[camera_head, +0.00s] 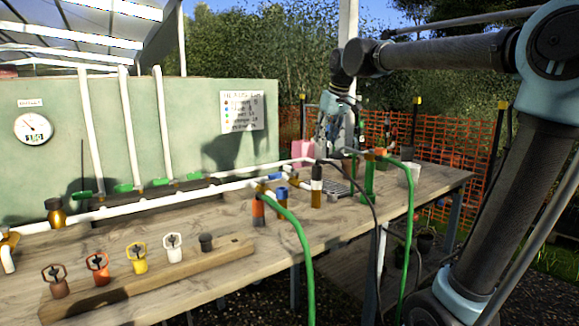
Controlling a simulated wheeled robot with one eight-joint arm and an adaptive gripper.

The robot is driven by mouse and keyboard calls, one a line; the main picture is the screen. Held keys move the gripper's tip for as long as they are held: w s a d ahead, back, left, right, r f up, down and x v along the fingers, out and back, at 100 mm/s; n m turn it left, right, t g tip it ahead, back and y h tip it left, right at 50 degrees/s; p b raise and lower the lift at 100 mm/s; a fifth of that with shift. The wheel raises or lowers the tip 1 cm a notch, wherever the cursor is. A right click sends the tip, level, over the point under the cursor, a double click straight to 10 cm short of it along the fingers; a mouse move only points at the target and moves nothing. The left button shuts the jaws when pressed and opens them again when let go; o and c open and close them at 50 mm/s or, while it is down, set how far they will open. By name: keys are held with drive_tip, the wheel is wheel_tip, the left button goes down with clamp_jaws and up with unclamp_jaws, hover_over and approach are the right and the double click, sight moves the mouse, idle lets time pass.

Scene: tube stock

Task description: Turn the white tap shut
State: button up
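The white tap (173,246) stands on a wooden board at the front left of the bench, with a pale wheel-like handle on top of a white body. It stands between a yellow tap (138,258) and a short black fitting (206,242). My gripper (325,133) is in the air over the far part of the bench, well to the right of and behind the white tap, and touches none of these taps. It is small and dark here, so I cannot tell whether its fingers are open or shut.
An orange tap (98,267) and a brown tap (55,280) share the wooden board (215,262). White pipes (120,211) with green levers run behind. Green hoses (300,240) hang over the bench's front edge.

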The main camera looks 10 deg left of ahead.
drive_tip(key=w+a+r+n, duration=0.15)
drive_tip(key=a+r, duration=0.25)
drive_tip(key=a, duration=0.5)
approach(289, 166)
drive_tip(key=shift+y, duration=0.3)
drive_tip(key=x, duration=0.9)
drive_tip(key=shift+w+d, duration=0.15)
drive_tip(key=shift+w, duration=0.05)
